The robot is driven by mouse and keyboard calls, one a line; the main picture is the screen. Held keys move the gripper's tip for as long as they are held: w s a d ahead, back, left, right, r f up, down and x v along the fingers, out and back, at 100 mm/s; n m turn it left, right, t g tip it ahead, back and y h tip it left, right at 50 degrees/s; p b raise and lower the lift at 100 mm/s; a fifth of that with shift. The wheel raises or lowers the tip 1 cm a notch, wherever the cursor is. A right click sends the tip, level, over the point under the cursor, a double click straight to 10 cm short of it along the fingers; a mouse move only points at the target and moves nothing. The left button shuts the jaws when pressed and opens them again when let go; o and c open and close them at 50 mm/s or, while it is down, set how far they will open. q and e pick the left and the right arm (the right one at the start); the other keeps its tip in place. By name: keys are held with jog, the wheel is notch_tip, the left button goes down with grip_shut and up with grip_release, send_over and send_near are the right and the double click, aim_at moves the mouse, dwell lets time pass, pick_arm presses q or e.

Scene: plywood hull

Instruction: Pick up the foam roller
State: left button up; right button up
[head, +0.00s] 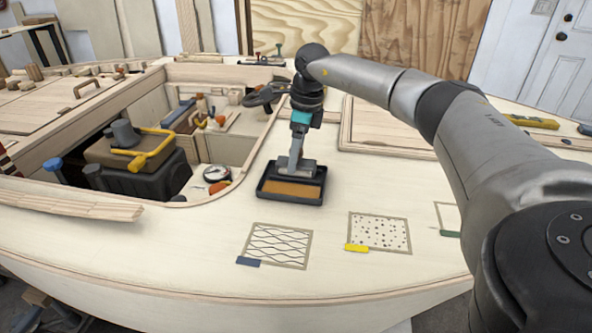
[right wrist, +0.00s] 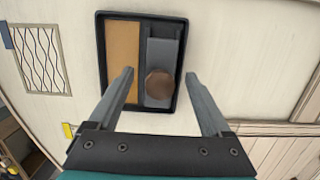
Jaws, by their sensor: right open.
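A black tray (head: 262,190) stands on the pale plywood deck, with a tan-orange well on one side. It also shows in the right wrist view (right wrist: 103,60). In its grey compartment lies a grey block-like piece (right wrist: 160,55) with a round brown handle end (right wrist: 160,84) facing up; I take it for the foam roller. My right gripper (head: 296,160) is directly above the tray, pointing down. In the right wrist view its open fingers (right wrist: 159,76) stand on either side of the brown end, with gaps. In the head view the gripper hides the handle. My left gripper is out of view.
Left of the tray is an open cockpit with a dark box (head: 130,178), a yellow-handled tool (head: 152,150) and a round gauge (head: 215,173). In front lie a wavy-line patch (head: 275,245) and a dotted patch (head: 380,232). A raised hatch (head: 385,130) lies behind right.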

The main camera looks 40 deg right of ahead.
jog(key=shift+c, duration=0.2)
grip_shut()
dwell(0.6)
